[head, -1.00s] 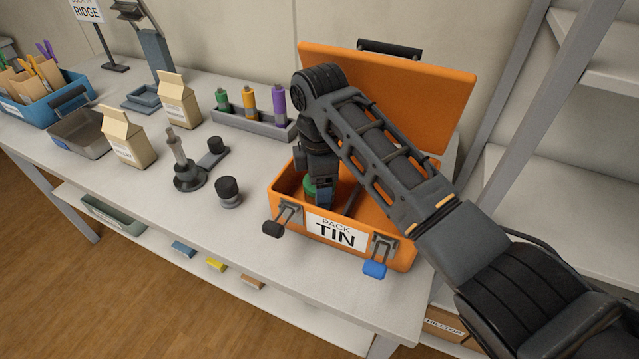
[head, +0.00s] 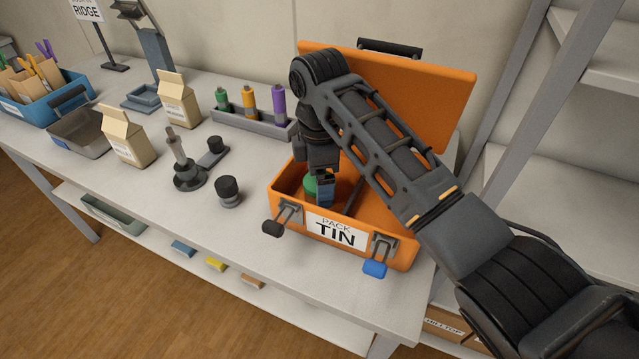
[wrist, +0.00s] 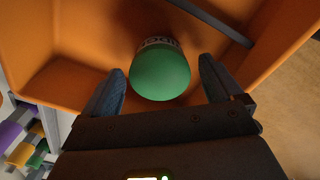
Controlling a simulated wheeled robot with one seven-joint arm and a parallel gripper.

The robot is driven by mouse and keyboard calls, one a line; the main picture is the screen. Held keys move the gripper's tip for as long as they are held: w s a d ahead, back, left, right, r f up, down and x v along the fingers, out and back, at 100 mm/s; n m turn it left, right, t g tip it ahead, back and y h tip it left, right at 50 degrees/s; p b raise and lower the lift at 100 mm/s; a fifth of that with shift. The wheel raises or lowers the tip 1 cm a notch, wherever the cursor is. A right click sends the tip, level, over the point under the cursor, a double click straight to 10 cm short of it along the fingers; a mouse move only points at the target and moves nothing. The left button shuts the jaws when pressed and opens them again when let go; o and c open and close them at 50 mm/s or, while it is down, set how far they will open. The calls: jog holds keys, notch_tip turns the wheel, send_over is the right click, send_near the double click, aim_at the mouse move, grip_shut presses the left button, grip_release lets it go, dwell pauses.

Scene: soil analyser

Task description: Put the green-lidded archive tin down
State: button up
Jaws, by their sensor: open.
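The green-lidded archive tin (wrist: 160,72) stands inside the orange case (head: 285,205), in its left part. In the head view its green lid (head: 310,185) shows, partly hidden by my gripper. My gripper (wrist: 160,95) is open, with one finger on each side of the tin and a gap on both sides in the wrist view. In the head view my gripper (head: 323,188) points down into the case. The case's lid (head: 430,100) stands open at the back, and its front label reads PACK TIN.
A grey divider (wrist: 210,20) runs across the case beside the tin. Left of the case are a black-topped weight (head: 228,190), a dark stand (head: 185,170), and a rack (head: 250,122) with three coloured tubes. Cartons (head: 125,135) stand further left. A shelf unit is on the right.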

notch_tip(320, 180, up, 10)
jog(key=p, duration=0.1)
dwell(0.5)
